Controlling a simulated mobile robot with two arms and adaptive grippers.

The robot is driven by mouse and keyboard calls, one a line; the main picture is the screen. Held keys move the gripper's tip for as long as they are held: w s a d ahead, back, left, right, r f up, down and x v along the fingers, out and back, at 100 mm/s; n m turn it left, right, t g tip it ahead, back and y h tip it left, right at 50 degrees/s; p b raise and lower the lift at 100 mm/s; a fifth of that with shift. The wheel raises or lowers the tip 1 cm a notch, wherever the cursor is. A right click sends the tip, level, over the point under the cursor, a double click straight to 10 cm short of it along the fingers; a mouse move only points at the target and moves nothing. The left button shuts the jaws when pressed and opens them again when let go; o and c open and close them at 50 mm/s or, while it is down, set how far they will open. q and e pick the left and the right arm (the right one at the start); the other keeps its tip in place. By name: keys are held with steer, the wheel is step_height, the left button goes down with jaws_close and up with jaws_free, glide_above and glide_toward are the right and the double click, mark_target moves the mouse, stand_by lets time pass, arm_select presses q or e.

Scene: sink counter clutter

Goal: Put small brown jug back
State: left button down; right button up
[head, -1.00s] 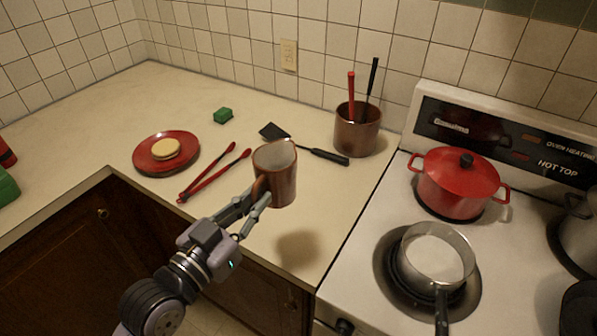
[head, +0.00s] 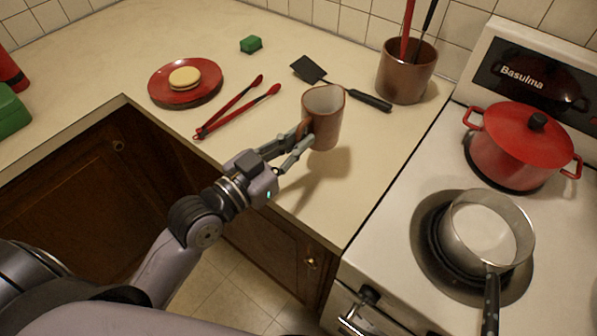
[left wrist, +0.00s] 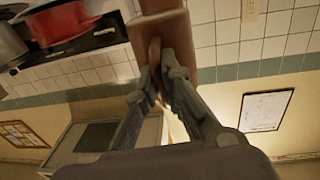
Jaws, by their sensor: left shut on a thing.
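The small brown jug (head: 325,122) is upright, with a pale inside, and its handle faces my left gripper (head: 300,142). The gripper is shut on the jug's handle. The jug seems to be a little above the counter, with a shadow on the surface below and to its right. In the left wrist view the fingers (left wrist: 163,85) close around the handle, and part of the jug's brown body (left wrist: 166,40) shows beyond them. My right gripper is in neither view.
A brown utensil crock (head: 405,75) stands at the back right. A red plate (head: 160,92) bears a round bun. The stove at right holds a red pot (head: 510,150) and a saucepan (head: 480,240). The counter's front right is clear.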

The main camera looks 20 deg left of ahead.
arm_select(q)
step_height(320, 180, down, 2)
steer(key=shift+s+f, duration=0.1)
steer(key=shift+f, duration=0.05)
step_height(320, 180, down, 4)
steer(key=shift+f+b, duration=0.1)
steer(key=shift+b, duration=0.35)
steer(key=shift+f, duration=0.2)
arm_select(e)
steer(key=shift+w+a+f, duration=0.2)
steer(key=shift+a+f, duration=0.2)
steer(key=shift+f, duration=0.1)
arm_select(q)
steer(key=shift+f, duration=0.1)
steer(key=c, duration=1.8)
jaws_free()
steer(key=shift+o, duration=0.4)
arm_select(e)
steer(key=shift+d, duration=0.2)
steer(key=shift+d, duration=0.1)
arm_select(q)
steer(key=b+v, duration=0.2)
steer(key=v, duration=1)
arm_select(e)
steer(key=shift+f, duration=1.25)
